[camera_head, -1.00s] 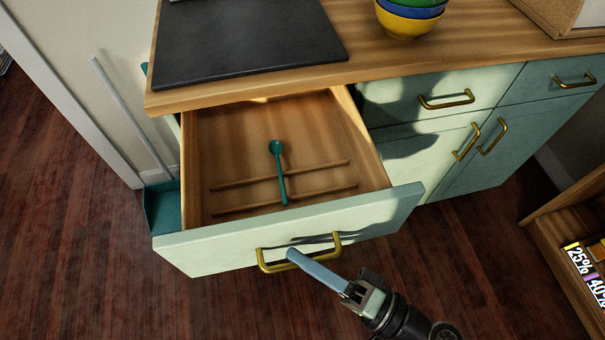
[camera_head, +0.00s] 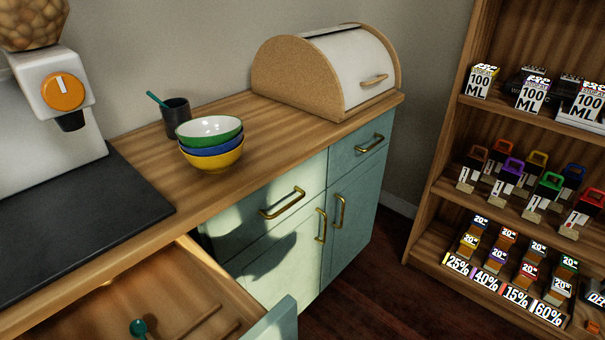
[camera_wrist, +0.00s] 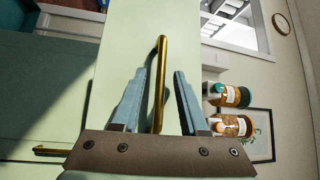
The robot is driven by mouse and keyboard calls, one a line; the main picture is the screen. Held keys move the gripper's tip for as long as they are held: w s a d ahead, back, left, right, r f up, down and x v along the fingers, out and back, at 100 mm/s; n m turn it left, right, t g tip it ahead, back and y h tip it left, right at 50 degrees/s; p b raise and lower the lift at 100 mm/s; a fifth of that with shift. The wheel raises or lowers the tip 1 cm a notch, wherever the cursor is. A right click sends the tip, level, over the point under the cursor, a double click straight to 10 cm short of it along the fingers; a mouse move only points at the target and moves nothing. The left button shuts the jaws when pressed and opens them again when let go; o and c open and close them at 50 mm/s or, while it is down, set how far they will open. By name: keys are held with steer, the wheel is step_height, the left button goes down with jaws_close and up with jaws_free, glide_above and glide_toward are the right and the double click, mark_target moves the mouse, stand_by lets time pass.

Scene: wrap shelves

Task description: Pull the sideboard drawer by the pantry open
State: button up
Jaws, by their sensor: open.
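The mint-green sideboard (camera_head: 265,245) has an open drawer (camera_head: 190,300) at the lower left of the head view, with a teal spoon (camera_head: 138,327) inside. A middle drawer with a brass handle (camera_head: 283,203) is shut. The smaller drawer (camera_head: 355,150) at the right end, nearest the shelves, is also shut. My gripper (camera_wrist: 160,75) is open in the wrist view, its fingers on either side of a brass handle (camera_wrist: 158,60) on a pale green front. I cannot tell from that view alone which drawer this is. The head view does not show my gripper.
A tall wooden shelf unit (camera_head: 425,220) with boxed goods stands at the right, past a strip of dark floor (camera_head: 350,295). The worktop holds stacked bowls (camera_head: 212,145), a dark cup (camera_head: 178,118), a bread box (camera_head: 330,70) and a white machine (camera_head: 45,140).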

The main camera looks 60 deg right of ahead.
steer(key=v, duration=1.2)
steer(key=shift+s, duration=0.2)
steer(key=shift+r, duration=0.15)
